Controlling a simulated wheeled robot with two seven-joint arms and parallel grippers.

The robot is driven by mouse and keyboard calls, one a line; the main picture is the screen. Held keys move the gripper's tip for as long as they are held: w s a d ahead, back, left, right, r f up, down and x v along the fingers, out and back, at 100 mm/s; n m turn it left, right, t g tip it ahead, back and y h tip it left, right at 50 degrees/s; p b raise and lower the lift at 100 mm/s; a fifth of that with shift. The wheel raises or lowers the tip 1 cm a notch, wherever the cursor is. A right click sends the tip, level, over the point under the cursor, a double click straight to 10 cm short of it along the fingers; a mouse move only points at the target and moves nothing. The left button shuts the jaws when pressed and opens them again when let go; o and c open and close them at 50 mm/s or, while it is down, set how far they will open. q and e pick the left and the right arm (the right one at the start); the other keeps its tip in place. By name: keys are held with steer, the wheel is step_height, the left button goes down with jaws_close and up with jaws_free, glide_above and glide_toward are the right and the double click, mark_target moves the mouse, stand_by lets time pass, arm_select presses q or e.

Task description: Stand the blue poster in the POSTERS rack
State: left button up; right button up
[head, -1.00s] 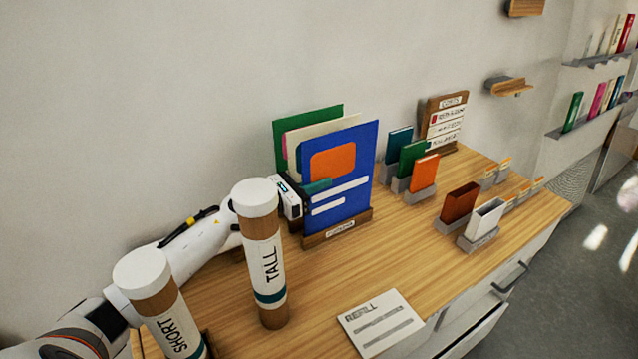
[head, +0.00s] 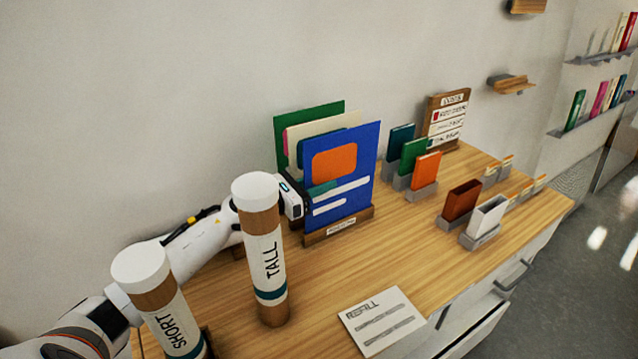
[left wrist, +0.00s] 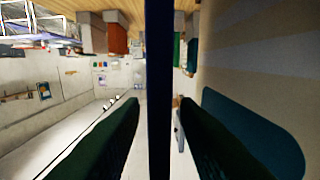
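The blue poster (head: 350,200), with an orange block and white bars, stands upright at the front of the wooden POSTERS rack (head: 338,230). Green, cream and teal posters stand behind it. My left gripper (head: 320,188) is at the poster's left edge, one dark green finger in front of the face and the other hidden behind. In the left wrist view the blue poster (left wrist: 160,100) shows edge-on between the two fingers, with a narrow gap on each side, so the gripper looks open around it. My right gripper is not in view.
A TALL tube (head: 268,255) and a SHORT tube (head: 165,310) stand in front of my left forearm. A REFILL card (head: 381,322) lies near the table's front edge. Small holders with cards (head: 427,172) and a brown sign board (head: 447,118) are to the right. The middle tabletop is clear.

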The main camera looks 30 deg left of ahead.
arm_select(q)
steer(key=shift+s+f, duration=0.1)
steer(key=b+v, duration=0.4)
steer(key=v, duration=0.7)
steer(key=shift+s+a, duration=0.25)
steer(key=shift+s, duration=0.1)
